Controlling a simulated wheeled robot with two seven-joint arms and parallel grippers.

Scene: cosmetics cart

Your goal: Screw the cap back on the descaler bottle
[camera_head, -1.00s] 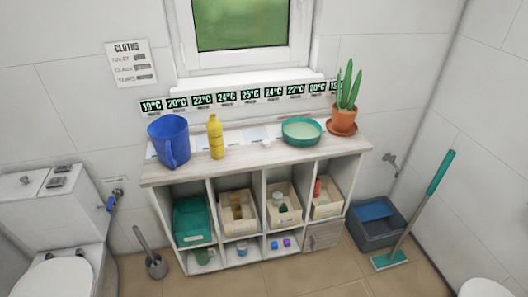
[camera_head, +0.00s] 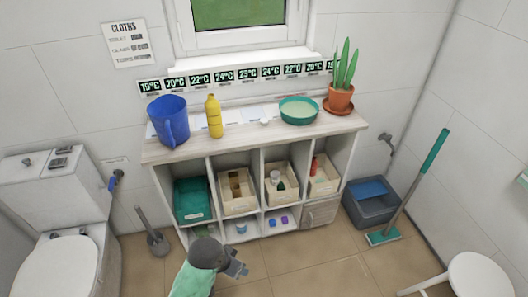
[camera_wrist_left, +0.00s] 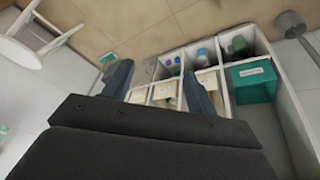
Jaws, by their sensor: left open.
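A yellow bottle (camera_head: 213,117), likely the descaler, stands upright on top of the shelf unit, right of the blue jug. Its top is too small to tell whether a cap is on it. A small white object (camera_head: 264,121) lies on the top between the bottle and the green basin; it may be the cap. My left gripper (camera_head: 240,268) is low in front of the unit, well below and apart from the bottle. In the left wrist view, its two fingers (camera_wrist_left: 160,88) are spread with nothing held between them. My right gripper is not in view.
The shelf unit (camera_head: 168,154) holds bins below. A blue jug (camera_head: 169,120), green basin (camera_head: 299,111) and potted plant (camera_head: 340,97) stand on top. A toilet (camera_head: 58,250) is left; a bucket (camera_head: 372,204), mop (camera_head: 415,190) and white stool (camera_head: 478,276) are right.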

